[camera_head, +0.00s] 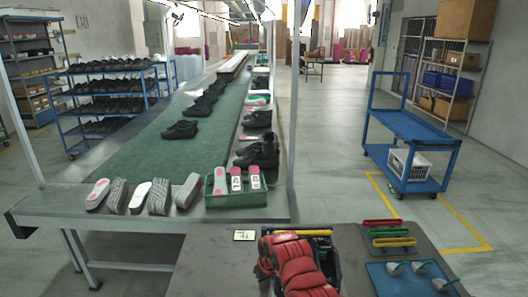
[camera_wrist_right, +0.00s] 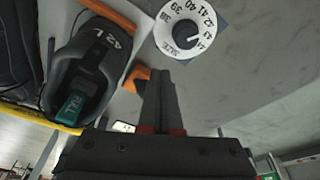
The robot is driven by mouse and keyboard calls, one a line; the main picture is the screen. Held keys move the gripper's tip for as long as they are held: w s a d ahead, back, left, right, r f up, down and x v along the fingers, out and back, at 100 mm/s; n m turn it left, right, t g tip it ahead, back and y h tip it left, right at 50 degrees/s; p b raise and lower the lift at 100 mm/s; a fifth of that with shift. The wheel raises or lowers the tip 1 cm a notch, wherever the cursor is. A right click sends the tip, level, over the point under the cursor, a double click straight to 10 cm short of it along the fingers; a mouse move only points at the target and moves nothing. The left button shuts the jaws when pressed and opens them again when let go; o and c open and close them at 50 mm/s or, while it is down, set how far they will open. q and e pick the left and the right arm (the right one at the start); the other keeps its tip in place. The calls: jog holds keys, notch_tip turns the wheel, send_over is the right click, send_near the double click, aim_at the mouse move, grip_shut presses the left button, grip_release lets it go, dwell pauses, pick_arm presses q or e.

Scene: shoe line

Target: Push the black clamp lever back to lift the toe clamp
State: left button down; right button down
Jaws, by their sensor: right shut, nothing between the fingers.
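In the right wrist view, a dark grey shoe-shaped piece marked "42 L" (camera_wrist_right: 88,65), with a teal insert (camera_wrist_right: 76,108), lies at the left. My right gripper (camera_wrist_right: 161,75) is shut and empty, its narrow dark fingers together beside an orange block (camera_wrist_right: 137,79). An orange bar (camera_wrist_right: 105,14) crosses near the upper end of the shoe-shaped piece. I cannot make out which dark part is the clamp lever, or whether the toe clamp is raised. In the head view, red segmented parts largely cover the black fixture (camera_head: 326,250). My left gripper is not in view.
A white numbered dial (camera_wrist_right: 185,28) is near the fingers, and a yellow bar (camera_wrist_right: 40,125) lies left of them. In the head view, a blue mat (camera_head: 390,283) and coloured handled pieces (camera_head: 390,232) occupy the table's right. A green crate (camera_head: 236,200) stands beyond the table.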

jog(key=shift+s+r, duration=0.15)
jog(key=w+a+p+v, duration=0.1)
jog(key=p+v, duration=0.1)
jog(key=v, duration=0.6)
jog(key=shift+w+r, duration=0.3)
jog(key=shift+r, duration=0.15)
